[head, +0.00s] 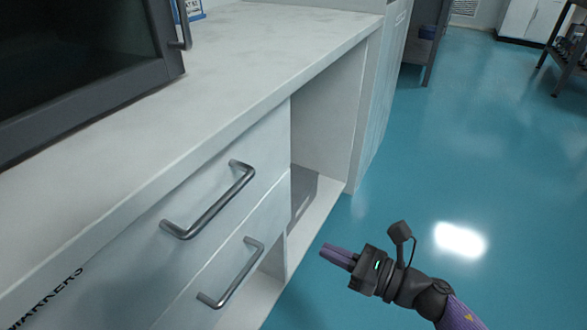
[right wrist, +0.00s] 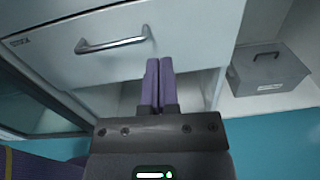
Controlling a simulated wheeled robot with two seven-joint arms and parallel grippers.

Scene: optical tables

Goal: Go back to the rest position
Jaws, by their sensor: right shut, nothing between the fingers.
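My right gripper (head: 338,256) is in the lower right of the head view, over the teal floor and to the right of the drawer fronts. Its purple fingers point left toward the cabinet and are closed together with nothing between them. In the right wrist view the two fingers (right wrist: 159,84) stand side by side, in front of a drawer front with a metal handle (right wrist: 114,40). The fingers appear apart from the handle. My left gripper is not in view.
A white cabinet has an upper drawer handle (head: 209,202) and a lower one (head: 232,275). A dark-framed appliance (head: 90,60) stands on the counter (head: 240,60). A grey box (right wrist: 266,68) sits in the open compartment. The teal floor (head: 480,130) at right is clear.

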